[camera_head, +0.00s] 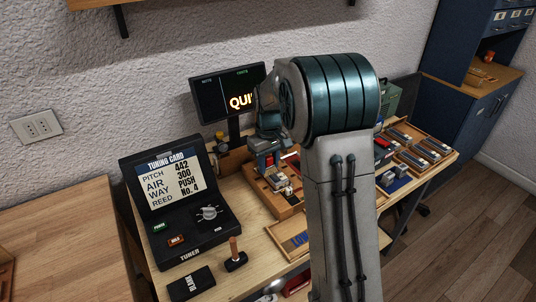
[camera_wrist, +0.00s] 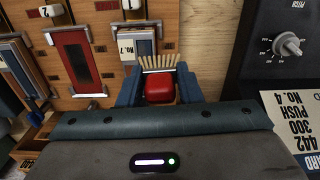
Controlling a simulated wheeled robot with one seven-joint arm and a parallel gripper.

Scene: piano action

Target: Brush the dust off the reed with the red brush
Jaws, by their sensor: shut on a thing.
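My gripper (camera_wrist: 158,88) is shut on the red brush (camera_wrist: 160,87), whose pale bristles (camera_wrist: 158,62) point away from the wrist in the wrist view. The bristles are beside a small white tag reading "No.7" (camera_wrist: 125,46) on a wooden board (camera_wrist: 100,20); I cannot tell whether they touch it. A long red strip in a metal frame (camera_wrist: 75,58) lies to the left on that board. I cannot tell which part is the reed, and no dust is clearly visible. In the head view my gripper (camera_head: 268,152) is over the wooden tray, partly hidden by my arm.
The black tuner box (camera_head: 185,220) with its tuning card stands at the left; its knob (camera_wrist: 288,45) shows at the right of the wrist view. A stamp with a wooden handle (camera_head: 235,252) and a black box (camera_head: 190,283) are at the front. A screen (camera_head: 228,92) stands behind.

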